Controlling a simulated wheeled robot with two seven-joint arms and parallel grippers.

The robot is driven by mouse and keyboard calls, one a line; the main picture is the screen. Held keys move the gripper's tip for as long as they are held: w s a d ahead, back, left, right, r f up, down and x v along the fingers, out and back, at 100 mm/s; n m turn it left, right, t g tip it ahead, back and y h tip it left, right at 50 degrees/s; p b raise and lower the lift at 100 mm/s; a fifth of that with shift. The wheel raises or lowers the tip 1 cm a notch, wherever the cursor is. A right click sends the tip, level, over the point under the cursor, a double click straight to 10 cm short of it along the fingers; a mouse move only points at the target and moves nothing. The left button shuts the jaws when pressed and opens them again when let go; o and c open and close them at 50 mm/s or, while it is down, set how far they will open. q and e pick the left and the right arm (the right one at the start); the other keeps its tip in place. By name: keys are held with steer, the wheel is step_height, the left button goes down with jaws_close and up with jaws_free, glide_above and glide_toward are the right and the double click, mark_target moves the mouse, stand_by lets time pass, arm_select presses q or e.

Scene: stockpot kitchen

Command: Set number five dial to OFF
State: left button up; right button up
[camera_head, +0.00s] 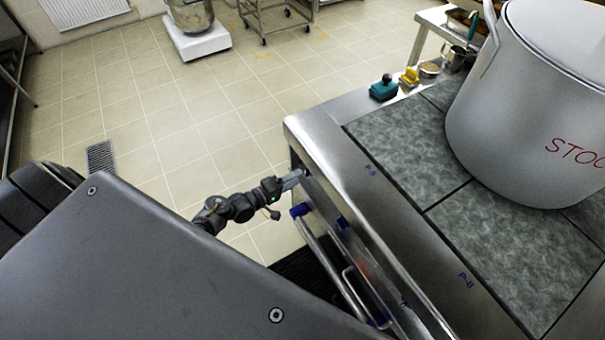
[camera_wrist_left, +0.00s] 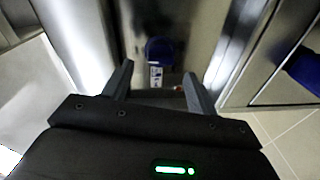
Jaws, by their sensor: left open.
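My left gripper (camera_head: 293,180) reaches to the front panel near the stove's far left corner. In the left wrist view the left gripper (camera_wrist_left: 159,76) is open, its two fingers apart with nothing between them. A blue dial (camera_wrist_left: 160,50) is on the metal panel just ahead, roughly centred between the fingertips, with a small white label below it. I cannot read its number or setting. In the head view this dial is hidden by the gripper. Another blue dial (camera_head: 342,223) is farther along the front panel. My right gripper is not in view.
A large stockpot (camera_head: 500,110) stands on the grey stove top (camera_head: 400,150). A rail handle (camera_head: 335,270) with blue ends runs along the stove front, below the dials. Open tiled floor lies left.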

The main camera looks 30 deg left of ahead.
arm_select(q)
steer(key=v, duration=0.5)
steer(key=shift+s+a+r, duration=0.1)
steer(key=shift+s+a, duration=0.05)
steer(key=shift+s, duration=0.2)
steer(key=s+a+f+m+g+y, duration=0.1)
steer(key=s+f+m+g+y, duration=0.4)
steer(key=f, duration=0.6)
steer(key=s+a+f+m+g+y, duration=0.15)
steer(key=s+f+m, duration=0.25)
steer(key=s+f, duration=0.5)
steer(key=s+d+f+m+g, duration=0.1)
steer(key=s+f, duration=0.3)
steer(key=s, duration=0.4)
steer(key=s+d+f+m+g+y, duration=0.1)
steer(key=s+d+f+g, duration=0.2)
steer(key=s, duration=0.5)
steer(key=s+d+f+m+g, duration=0.2)
steer(key=s+f+g, duration=0.2)
steer(key=s, duration=0.5)
step_height(320, 180, down, 2)
steer(key=shift+d+f, duration=0.1)
steer(key=shift+d, duration=0.3)
steer(key=shift+s, duration=0.1)
